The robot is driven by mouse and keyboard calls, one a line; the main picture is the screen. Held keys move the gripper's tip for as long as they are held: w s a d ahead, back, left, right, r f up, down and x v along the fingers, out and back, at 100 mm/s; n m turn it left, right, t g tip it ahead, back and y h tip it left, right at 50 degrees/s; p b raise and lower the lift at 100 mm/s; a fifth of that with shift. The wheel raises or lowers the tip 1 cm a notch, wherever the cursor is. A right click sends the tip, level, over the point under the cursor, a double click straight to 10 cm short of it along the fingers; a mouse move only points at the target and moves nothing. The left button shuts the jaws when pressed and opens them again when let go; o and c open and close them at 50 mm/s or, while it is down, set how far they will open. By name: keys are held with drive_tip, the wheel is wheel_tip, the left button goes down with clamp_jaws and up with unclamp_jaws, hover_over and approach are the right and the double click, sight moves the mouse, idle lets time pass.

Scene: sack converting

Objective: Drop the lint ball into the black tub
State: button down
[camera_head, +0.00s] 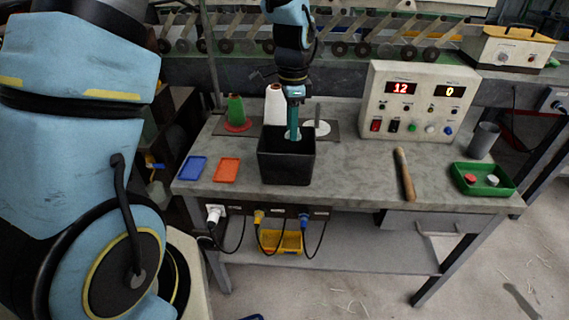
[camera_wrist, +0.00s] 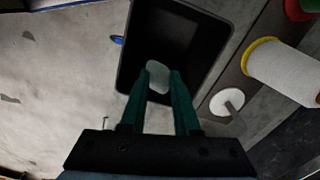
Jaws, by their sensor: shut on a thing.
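The black tub (camera_head: 287,167) stands on the grey workbench, left of the middle. My gripper (camera_head: 292,137) points down at the tub's mouth. In the wrist view the fingers of my gripper (camera_wrist: 159,76) are shut on the pale, roundish lint ball (camera_wrist: 158,77). The ball shows against the dark inside of the black tub (camera_wrist: 133,50), so it is over or within the opening. I cannot tell how far it is above the tub's floor. In the head view the ball is a small pale patch at the fingertips, mostly hidden.
A green spool (camera_head: 236,110) and a white cone spool (camera_head: 274,104) stand behind the tub. Blue (camera_head: 193,169) and orange (camera_head: 227,171) trays lie to its left. A wooden stick (camera_head: 404,174), control box (camera_head: 417,101), grey cup (camera_head: 484,140) and green tray (camera_head: 482,189) are to the right.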

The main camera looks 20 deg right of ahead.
drive_tip(key=shift+f, duration=0.7)
drive_tip(key=c, duration=0.6)
unclamp_jaws()
wheel_tip(320, 180, up, 11)
drive_tip(key=b, duration=0.2)
drive_tip(key=shift+b, duration=0.35)
drive_tip(key=shift+f, duration=0.1)
drive_tip(key=s+a+f+n, duration=0.1)
drive_tip(key=a+f+n, duration=0.1)
drive_tip(key=a+n, duration=0.4)
drive_tip(key=s+a+f+n+t, duration=0.1)
drive_tip(key=a+n, duration=0.5)
drive_tip(key=a, duration=0.8)
drive_tip(key=s+a+f+n, duration=0.2)
drive_tip(key=a+f+n, duration=0.1)
drive_tip(key=a+n, duration=0.4)
drive_tip(key=shift+s+a+t, duration=0.15)
drive_tip(key=shift+a+t, duration=0.15)
drive_tip(key=shift+a, duration=1.2)
